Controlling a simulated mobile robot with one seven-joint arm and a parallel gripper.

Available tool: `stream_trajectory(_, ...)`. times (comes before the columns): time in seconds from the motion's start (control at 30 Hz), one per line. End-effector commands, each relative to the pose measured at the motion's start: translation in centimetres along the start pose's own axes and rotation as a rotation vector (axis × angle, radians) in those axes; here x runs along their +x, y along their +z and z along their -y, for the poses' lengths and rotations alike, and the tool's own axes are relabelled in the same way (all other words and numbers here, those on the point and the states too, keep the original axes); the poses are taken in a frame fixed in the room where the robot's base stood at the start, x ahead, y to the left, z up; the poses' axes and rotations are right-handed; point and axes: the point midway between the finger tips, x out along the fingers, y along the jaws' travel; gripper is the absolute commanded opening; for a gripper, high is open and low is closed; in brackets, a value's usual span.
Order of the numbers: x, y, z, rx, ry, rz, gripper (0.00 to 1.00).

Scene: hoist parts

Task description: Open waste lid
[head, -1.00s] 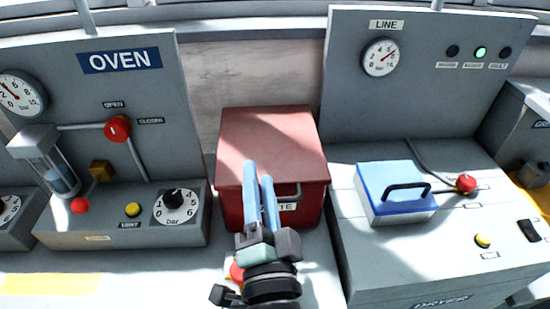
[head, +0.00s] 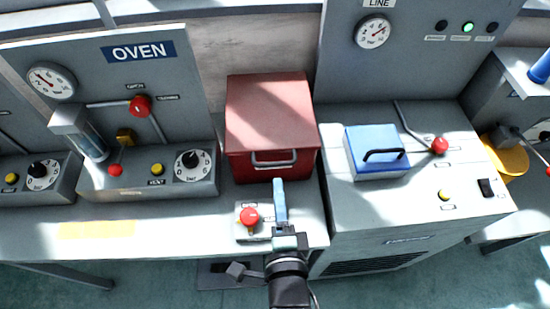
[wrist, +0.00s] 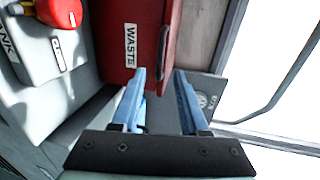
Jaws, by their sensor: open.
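The red waste box (head: 270,140) stands on the bench in the middle of the head view, its lid (head: 268,98) shut. A grey bar handle (head: 274,163) runs across its front. In the wrist view the box (wrist: 145,15) shows sideways with a "WASTE" label (wrist: 130,45) and the handle (wrist: 165,45) at its right edge. My gripper (head: 279,183) is just in front of and below the handle, with blue fingers pointing at the box. In the wrist view the gripper (wrist: 159,74) is open and empty; the handle lies beyond the fingertips, apart from them.
A red push button (head: 249,216) on a small box sits just left of my fingers. The oven panel (head: 148,180) stands to the left. The dryer unit (head: 400,215) with a blue-lidded box (head: 375,140) is close on the right. A wall rises behind the waste box.

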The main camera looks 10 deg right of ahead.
Motion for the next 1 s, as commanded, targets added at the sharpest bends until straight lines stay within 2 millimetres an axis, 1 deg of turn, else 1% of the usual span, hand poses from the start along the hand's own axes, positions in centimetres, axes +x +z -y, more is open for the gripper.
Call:
stream_trajectory(0.03, 1.0, 0.0, 0.3, 0.000, -0.003, 0.000, 0.44)
stream_trajectory(0.3, 5.6, 0.0, 0.2, -0.001, -0.003, 0.001, 0.44)
stream_trajectory(0.5, 8.1, 0.0, 0.1, -0.001, -0.002, 0.001, 0.44)
stream_trajectory(0.7, 9.2, 0.0, 0.1, -0.001, 0.000, 0.001, 0.44)
stream_trajectory(0.97, 9.3, 0.0, 0.1, -0.001, 0.000, 0.000, 0.44)
stream_trajectory(1.0, 9.3, 0.0, 0.1, -0.001, 0.000, 0.000, 0.41)
